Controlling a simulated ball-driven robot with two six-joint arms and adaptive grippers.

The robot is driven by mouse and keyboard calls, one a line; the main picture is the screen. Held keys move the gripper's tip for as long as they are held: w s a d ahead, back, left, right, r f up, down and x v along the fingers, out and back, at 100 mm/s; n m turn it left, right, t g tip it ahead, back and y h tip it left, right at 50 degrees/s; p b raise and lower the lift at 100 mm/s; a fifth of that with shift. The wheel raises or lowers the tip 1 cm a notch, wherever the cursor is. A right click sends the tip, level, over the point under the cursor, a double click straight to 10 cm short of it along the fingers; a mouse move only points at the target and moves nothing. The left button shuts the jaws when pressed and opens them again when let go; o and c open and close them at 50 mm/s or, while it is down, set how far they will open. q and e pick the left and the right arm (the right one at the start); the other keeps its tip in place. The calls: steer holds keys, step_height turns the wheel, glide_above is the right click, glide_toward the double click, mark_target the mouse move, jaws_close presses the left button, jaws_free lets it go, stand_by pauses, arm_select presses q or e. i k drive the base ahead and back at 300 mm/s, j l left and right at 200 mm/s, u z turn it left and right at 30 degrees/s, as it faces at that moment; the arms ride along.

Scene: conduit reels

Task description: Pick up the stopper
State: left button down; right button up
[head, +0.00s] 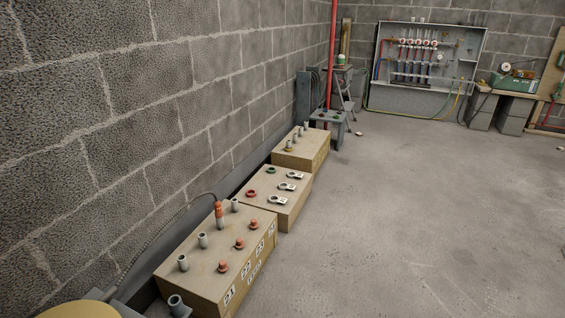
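Small orange-red stopper-like pieces stand in a row on the top of the nearest tan box (204,282). One is at the near end (223,266), one in the middle (240,243) and one at the far end (254,224). Which of them is the stopper of the task I cannot tell. Behind them is a row of upright grey pipe stubs (203,240). An orange fitting (219,209) with a thin dark cable sits upright in that row. Neither of my grippers shows in the head view.
A second box (290,213) carries rings and pale metal clamps. A third box (314,158) carries pipe stubs. The boxes line the left block wall. A red vertical pipe (332,50), a stepladder and a wall panel (425,100) are farther back. The concrete floor (410,220) to the right is clear.

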mark_target(253, 224)
steer(key=i+l+u, duration=0.1)
steer(key=i+l, duration=0.3)
steer(key=i, duration=0.25)
steer(key=i+l+u, duration=0.1)
steer(key=i+l, duration=0.35)
steer(key=i, duration=0.2)
steer(key=i+l, duration=0.45)
steer(key=i, duration=0.15)
steer(key=u, duration=0.95)
steer(key=i+j+u, duration=0.1)
steer(key=u, duration=0.35)
